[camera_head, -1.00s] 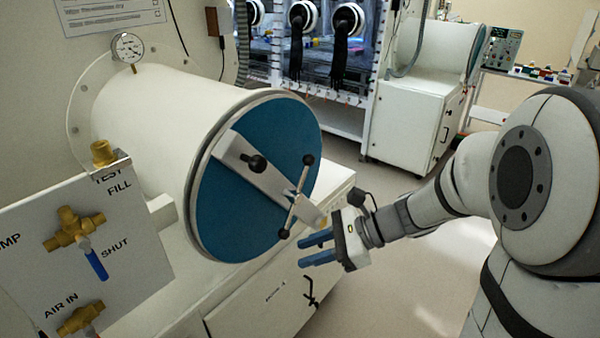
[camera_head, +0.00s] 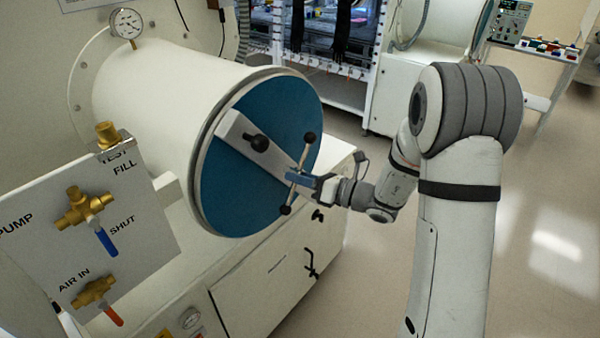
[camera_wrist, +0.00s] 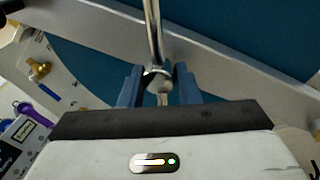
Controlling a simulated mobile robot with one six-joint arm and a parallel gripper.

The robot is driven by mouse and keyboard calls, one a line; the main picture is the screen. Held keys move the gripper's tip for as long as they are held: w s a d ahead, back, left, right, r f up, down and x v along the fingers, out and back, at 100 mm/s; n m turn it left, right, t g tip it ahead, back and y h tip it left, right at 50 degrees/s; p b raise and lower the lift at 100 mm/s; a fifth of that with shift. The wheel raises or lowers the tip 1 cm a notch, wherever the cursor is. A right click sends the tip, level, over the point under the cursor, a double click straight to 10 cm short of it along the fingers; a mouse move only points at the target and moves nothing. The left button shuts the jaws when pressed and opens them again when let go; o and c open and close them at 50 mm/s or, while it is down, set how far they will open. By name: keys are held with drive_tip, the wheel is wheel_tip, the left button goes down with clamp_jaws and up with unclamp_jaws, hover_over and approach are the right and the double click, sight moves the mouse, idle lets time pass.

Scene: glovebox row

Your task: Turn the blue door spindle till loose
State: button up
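The blue round door (camera_head: 235,195) closes the end of the white cylinder, with a pale clamp bar (camera_head: 240,133) across it. The spindle (camera_head: 304,157) sits near the bar's lower right end, with a thin steel cross handle and black ball ends. In the head view my gripper (camera_head: 297,177) is at the spindle's middle. In the wrist view the gripper's (camera_wrist: 158,85) two blue fingers stand either side of the round steel spindle hub (camera_wrist: 156,76). They look open, with narrow gaps; contact is not clear. The handle rod (camera_wrist: 153,30) points up from the hub.
A valve panel (camera_head: 140,225) with brass valves and blue and red levers stands at left. A black knob (camera_head: 257,142) sits on the bar. A white cabinet (camera_head: 270,285) is below the cylinder. The floor (camera_head: 540,200) at right is clear.

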drive_tip(key=shift+w+a, duration=0.15)
drive_tip(key=shift+a, duration=0.25)
drive_tip(key=shift+c, duration=0.4)
clamp_jaws()
drive_tip(key=shift+d, duration=0.1)
